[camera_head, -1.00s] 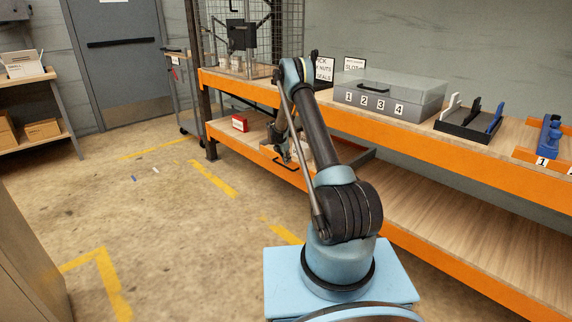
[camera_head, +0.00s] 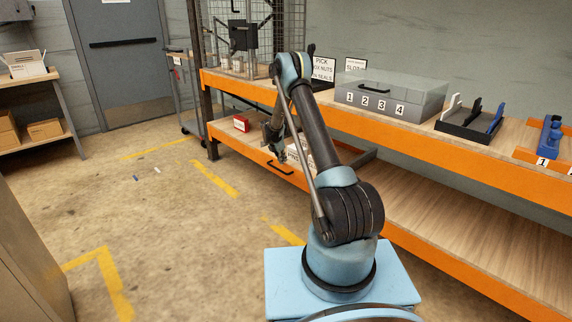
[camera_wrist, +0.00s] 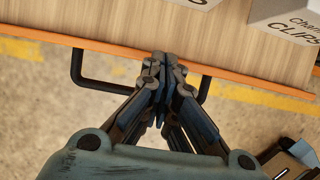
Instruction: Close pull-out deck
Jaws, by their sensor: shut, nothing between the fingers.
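The pull-out deck (camera_head: 226,136) is the lower wooden board with an orange front edge, left of my arm in the head view. A black bar handle (camera_head: 281,168) is on its front. In the wrist view the deck's wooden top (camera_wrist: 110,25) fills the upper part, with the handle (camera_wrist: 77,68) below its orange edge. My gripper (camera_wrist: 164,62) is shut and empty. Its fingertips are at the orange edge, between the two ends of the handle, and cover part of the edge and bar. I cannot tell whether they touch. In the head view my gripper (camera_head: 277,150) is partly hidden.
A red box (camera_head: 241,123) and white boxes (camera_wrist: 290,18), one marked CLIPS, sit on the deck. The upper shelf holds a grey numbered case (camera_head: 390,97) and a dark rack (camera_head: 468,125).

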